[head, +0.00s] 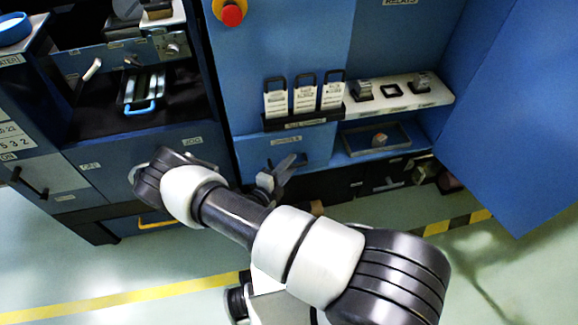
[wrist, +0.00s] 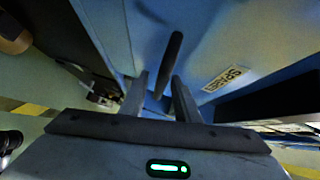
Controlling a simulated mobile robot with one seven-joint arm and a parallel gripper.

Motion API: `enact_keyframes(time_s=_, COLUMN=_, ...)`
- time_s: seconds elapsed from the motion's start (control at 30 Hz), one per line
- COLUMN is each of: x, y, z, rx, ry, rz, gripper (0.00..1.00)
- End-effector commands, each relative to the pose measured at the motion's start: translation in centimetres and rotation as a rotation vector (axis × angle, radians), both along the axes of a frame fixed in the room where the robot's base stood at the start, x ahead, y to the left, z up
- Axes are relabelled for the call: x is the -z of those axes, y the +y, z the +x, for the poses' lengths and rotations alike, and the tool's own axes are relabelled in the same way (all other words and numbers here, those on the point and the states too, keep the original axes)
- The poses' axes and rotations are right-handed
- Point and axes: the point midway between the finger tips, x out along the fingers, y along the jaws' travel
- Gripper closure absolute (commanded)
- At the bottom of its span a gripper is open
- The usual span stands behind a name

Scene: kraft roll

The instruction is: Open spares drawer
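The spares drawer (head: 315,150) is a blue front below the rack of white tags in the head view, and it looks closed. In the wrist view, its SPARES label (wrist: 226,79) sits right of a black bar handle (wrist: 173,52) on the blue front. My gripper (wrist: 160,77) is open, with one finger on each side of the handle's lower end. Gaps show between the handle and both fingers; I cannot tell how deep it sits between them. In the head view my gripper (head: 276,176) is just in front of the drawer, partly hiding it and its handle.
A shelf with a grey tray (head: 377,139) is right of the drawer. A large blue door panel (head: 525,110) stands at the right. Left is a cabinet with a black-handled drawer (head: 30,183) and a yellow handle (head: 157,224). Green floor with a yellow line (head: 120,297) is open in front.

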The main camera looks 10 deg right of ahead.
Motion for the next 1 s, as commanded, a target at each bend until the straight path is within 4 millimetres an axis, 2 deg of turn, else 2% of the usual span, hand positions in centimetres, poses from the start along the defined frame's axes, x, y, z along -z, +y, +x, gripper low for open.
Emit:
enact_keyframes(time_s=0.07, x=0.0, y=0.0, z=0.0, rx=0.000, ry=0.000, rz=0.000, gripper=0.71)
enact_keyframes(time_s=0.23, x=0.0, y=0.0, z=0.0, rx=0.000, ry=0.000, rz=0.000, gripper=1.00)
enact_keyframes(time_s=0.47, x=0.0, y=0.0, z=-0.1, rx=0.000, ry=0.000, rz=0.000, gripper=1.00)
enact_keyframes(time_s=0.57, x=-0.1, y=0.1, z=-0.9, rx=-0.001, ry=0.001, rz=0.000, gripper=1.00)
enact_keyframes(time_s=0.67, x=-0.2, y=0.2, z=-3.0, rx=-0.004, ry=0.004, rz=-0.002, gripper=1.00)
enact_keyframes(time_s=0.9, x=-0.1, y=0.2, z=-9.5, rx=-0.004, ry=0.004, rz=-0.002, gripper=1.00)
enact_keyframes(time_s=1.0, x=0.0, y=0.2, z=-11.3, rx=-0.002, ry=0.003, rz=-0.001, gripper=1.00)
